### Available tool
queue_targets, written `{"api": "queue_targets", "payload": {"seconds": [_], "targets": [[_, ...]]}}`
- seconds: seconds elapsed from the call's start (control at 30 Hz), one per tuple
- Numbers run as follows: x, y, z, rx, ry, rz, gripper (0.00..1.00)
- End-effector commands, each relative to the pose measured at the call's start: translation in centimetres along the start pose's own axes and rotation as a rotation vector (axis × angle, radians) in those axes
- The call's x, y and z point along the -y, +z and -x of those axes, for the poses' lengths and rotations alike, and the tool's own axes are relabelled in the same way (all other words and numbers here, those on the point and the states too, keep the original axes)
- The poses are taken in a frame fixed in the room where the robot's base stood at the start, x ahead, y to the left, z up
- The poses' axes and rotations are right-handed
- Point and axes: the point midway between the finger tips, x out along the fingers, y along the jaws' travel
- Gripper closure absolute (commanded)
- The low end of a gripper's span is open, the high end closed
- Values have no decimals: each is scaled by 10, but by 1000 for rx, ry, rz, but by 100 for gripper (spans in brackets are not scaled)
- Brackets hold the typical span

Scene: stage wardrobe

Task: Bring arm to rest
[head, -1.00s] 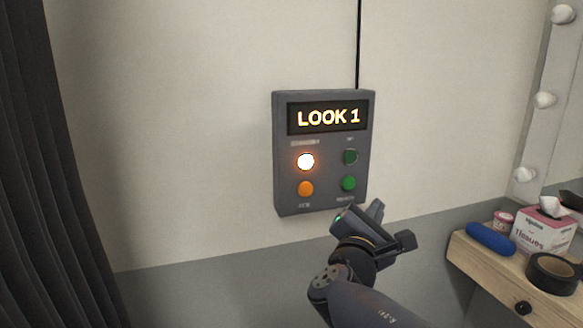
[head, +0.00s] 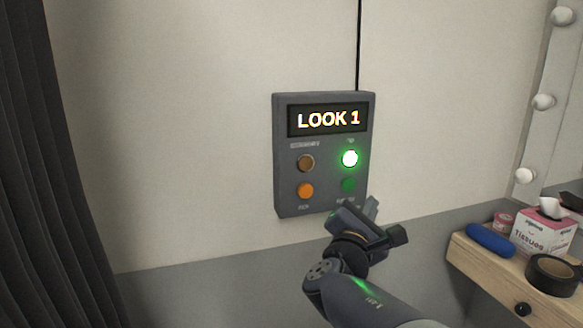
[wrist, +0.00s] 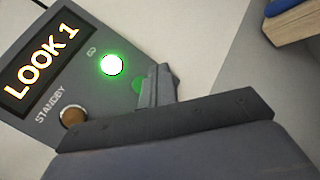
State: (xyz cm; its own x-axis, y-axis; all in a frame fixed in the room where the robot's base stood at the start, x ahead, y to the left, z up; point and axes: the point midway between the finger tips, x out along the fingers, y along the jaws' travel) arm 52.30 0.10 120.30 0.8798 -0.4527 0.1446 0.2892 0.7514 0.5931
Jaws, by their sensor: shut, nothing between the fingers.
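My gripper (head: 358,212) is in front of the wall, just below and to the right of the grey cue box (head: 324,207). It is shut and empty; its fingers also show in the wrist view (wrist: 158,85). The box display reads "LOOK 1". The upper right light, labelled GO (head: 349,159), glows green. The upper left STANDBY light (head: 306,163) is dark amber. An orange button (head: 306,191) and a green button (head: 348,185) sit in the lower row. In the wrist view the fingers partly cover the green button (wrist: 138,86).
A wooden shelf (head: 478,263) at the right holds a blue cylinder (head: 490,240), a tissue box (head: 541,234) and a roll of black tape (head: 553,274). A dark curtain (head: 50,170) hangs at the left. The wall between curtain and box is clear.

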Motion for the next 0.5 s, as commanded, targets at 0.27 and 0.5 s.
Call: {"api": "queue_targets", "payload": {"seconds": [0.27, 0.5], "targets": [[-14, -21, -23, 2, 0, -3, 100], [-8, -13, -14, 2, 1, -5, 100]]}}
